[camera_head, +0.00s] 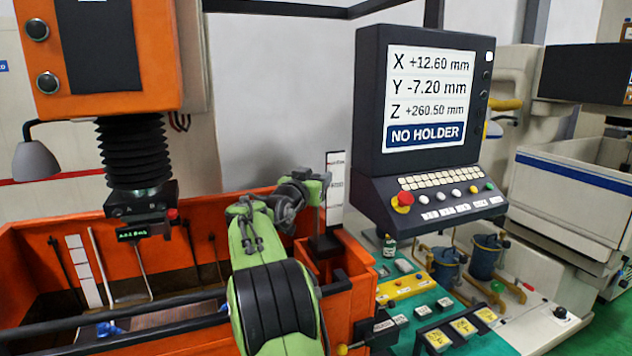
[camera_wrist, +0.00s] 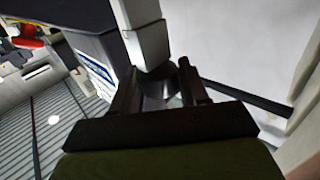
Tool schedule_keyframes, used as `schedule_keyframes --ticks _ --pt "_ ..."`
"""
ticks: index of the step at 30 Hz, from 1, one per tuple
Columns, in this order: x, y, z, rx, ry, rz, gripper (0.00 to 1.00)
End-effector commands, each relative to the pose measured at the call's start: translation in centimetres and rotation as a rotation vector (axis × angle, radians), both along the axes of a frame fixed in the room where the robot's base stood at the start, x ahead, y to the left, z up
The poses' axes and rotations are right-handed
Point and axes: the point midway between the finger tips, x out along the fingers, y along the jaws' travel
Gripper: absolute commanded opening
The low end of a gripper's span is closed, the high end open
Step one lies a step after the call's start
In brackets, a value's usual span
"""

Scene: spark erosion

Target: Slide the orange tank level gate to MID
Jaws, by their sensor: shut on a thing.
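The orange tank (camera_head: 215,218) fills the lower left of the head view. At its right corner stands an upright white strip with dark marks (camera_head: 336,192), too small to read, above a dark block (camera_head: 325,243) that looks like part of the level gate. My gripper (camera_head: 322,188) is beside this strip, at the end of my green arm. In the wrist view my gripper (camera_wrist: 158,82) is shut on a dark grey rounded piece (camera_wrist: 157,88), seemingly the gate's handle. A pale post (camera_wrist: 144,30) rises right beyond it. The gate's level position cannot be read.
The dark control console (camera_head: 425,110) stands just right of the gate. An orange machine head with black bellows (camera_head: 134,150) hangs over the tank at left.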

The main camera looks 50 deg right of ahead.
Motion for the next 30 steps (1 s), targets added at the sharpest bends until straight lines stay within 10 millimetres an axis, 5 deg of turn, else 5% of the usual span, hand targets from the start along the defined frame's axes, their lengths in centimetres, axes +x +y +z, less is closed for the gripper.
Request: schedule_keyframes --ticks 1,2,5,16,30 --pt "0.0 0.0 0.0 -0.002 -0.001 0.000 0.00" --pt "0.0 0.0 0.0 -0.002 -0.001 0.000 0.49" --pt "0.0 0.0 -0.1 -0.001 0.000 0.000 0.64" --pt "-0.2 1.1 -0.3 0.000 0.000 0.003 0.64" --pt "-3.2 13.1 -0.5 0.000 -0.001 0.005 0.64"
